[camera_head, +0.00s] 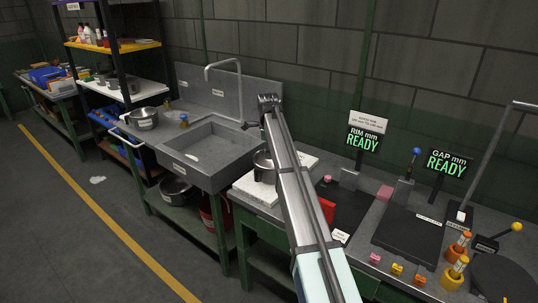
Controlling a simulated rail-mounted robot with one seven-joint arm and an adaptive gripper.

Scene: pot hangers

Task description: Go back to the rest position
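My gripper (268,102) is a small dark shape at that end, near the sink's right rim. Its fingers are too small to tell open or shut, and I see nothing clearly held. A metal pot (262,165) stands on a white board (250,188) just right of the sink, partly hidden behind my arm. Another pot (144,118) stands left of the sink.
The right bench holds a black plate (408,232), orange-capped holders (455,272), small coloured blocks (397,269), and two signs reading READY (362,140). A shelf rack (122,48) stands at the back left. The floor at left, with a yellow line (95,212), is mostly clear.

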